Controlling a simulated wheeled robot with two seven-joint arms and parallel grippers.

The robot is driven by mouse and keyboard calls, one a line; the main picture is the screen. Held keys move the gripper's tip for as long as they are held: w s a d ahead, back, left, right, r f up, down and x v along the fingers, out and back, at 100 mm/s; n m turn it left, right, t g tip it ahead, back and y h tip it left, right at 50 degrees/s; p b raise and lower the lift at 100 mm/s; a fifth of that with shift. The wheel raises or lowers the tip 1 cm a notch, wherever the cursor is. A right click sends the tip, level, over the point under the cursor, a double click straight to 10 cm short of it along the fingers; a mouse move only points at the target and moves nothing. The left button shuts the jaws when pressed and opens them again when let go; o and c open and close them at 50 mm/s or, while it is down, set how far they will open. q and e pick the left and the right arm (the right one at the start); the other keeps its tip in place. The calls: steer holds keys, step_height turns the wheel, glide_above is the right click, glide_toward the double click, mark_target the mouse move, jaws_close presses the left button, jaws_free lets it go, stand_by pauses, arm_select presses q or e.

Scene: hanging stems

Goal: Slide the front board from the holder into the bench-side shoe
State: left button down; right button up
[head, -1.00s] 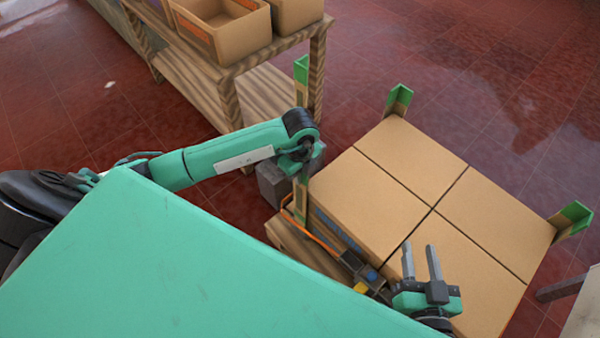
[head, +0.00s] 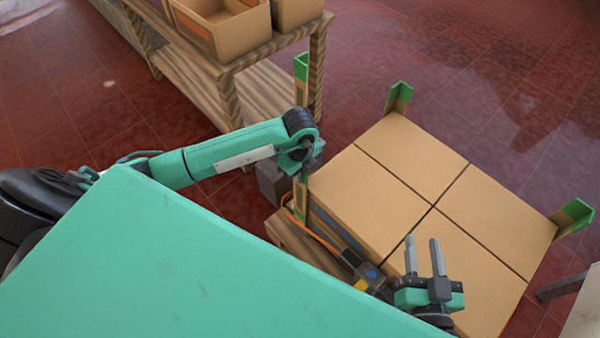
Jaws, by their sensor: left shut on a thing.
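A tall corner board with a green tip (head: 301,66) stands upright at the near-left corner of the carton stack, on the bench side. My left gripper (head: 297,180) is shut on this board; the wrist and forearm hide its middle. Below the gripper, the board's lower part (head: 301,203) runs down beside the cartons. Its foot, and any shoe or holder around it, cannot be made out. My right gripper (head: 424,245) is open and empty over the near cartons, its two fingers apart and pointing away from me.
Four-part carton stack (head: 400,180) sits on a wooden pallet (head: 290,240). Other green-tipped boards stand at the far corner (head: 398,97) and right corner (head: 573,217). An orange strap and a dark tool (head: 365,275) lie along the near side. A wooden bench (head: 270,62) with open boxes stands at upper left.

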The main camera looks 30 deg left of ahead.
arm_select(q)
steer(key=shift+f, duration=0.4)
steer(key=c, duration=1.5)
jaws_free()
